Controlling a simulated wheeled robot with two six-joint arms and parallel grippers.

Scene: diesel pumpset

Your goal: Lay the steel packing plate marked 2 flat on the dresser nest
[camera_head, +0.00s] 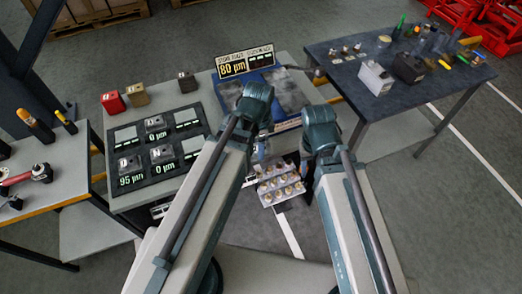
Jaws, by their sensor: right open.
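Dark and grey plates lie in a black tray (174,179) on the left part of the grey bench. I cannot pick out the dresser nest surely.
Red (112,103), tan (138,94) and dark (187,82) blocks stand behind the tray. An 80 µm display (232,69) stands behind a blue mat (228,91). A rack of brass-topped pieces (281,188) is between my arms. A dark table (420,93) with bottles and tools is at right.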

